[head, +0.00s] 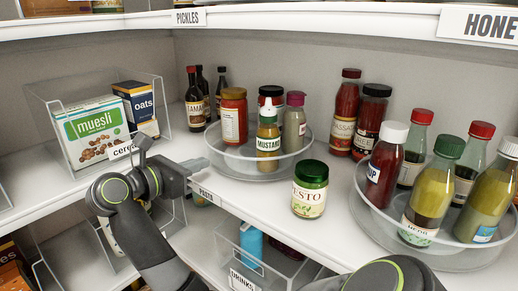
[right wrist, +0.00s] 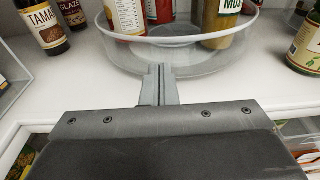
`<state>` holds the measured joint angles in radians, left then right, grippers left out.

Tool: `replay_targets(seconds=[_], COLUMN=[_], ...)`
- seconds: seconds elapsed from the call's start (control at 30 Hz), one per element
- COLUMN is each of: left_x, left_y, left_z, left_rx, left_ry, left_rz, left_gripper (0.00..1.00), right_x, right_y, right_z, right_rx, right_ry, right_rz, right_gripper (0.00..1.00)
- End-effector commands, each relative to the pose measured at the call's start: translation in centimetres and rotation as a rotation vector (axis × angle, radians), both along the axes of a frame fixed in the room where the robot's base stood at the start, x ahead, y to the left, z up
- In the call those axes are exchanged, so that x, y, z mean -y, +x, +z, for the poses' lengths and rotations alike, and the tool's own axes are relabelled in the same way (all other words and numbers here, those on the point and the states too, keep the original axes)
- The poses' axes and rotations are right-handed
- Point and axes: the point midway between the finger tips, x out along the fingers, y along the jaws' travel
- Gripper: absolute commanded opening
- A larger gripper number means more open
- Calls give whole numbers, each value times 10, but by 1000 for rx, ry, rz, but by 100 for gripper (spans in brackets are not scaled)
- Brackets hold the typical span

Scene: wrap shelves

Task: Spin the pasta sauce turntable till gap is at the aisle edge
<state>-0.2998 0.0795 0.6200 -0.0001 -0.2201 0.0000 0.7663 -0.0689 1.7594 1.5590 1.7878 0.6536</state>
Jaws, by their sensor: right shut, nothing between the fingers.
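The pasta sauce turntable (head: 225,152) is a clear round tray with a raised rim, near the PASTA label (head: 207,194). My left gripper is not in view.
A pesto jar (head: 310,189) stands on the shelf right of the turntable. A second turntable (head: 366,218) with several bottles is farther right. A clear cereal bin (head: 62,160) is on the left; dark bottles (head: 194,100) stand behind. Another shelf lies below.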

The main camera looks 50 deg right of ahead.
Motion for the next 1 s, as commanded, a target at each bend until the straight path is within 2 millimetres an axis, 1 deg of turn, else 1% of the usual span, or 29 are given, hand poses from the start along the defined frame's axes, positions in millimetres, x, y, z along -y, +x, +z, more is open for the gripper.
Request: replay_targets(seconds=[0.77,0.87,1.0], left_x=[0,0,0], left_y=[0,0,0], left_z=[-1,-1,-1], left_rx=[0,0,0], left_ry=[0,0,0], left_rz=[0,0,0], left_gripper=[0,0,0], right_x=[20,20,19], right_y=[-2,-3,-8], right_z=[0,0,-1], right_rx=[0,0,0], right_ry=[0,1,0], right_rz=[-1,0,0], right_gripper=[0,0,0])
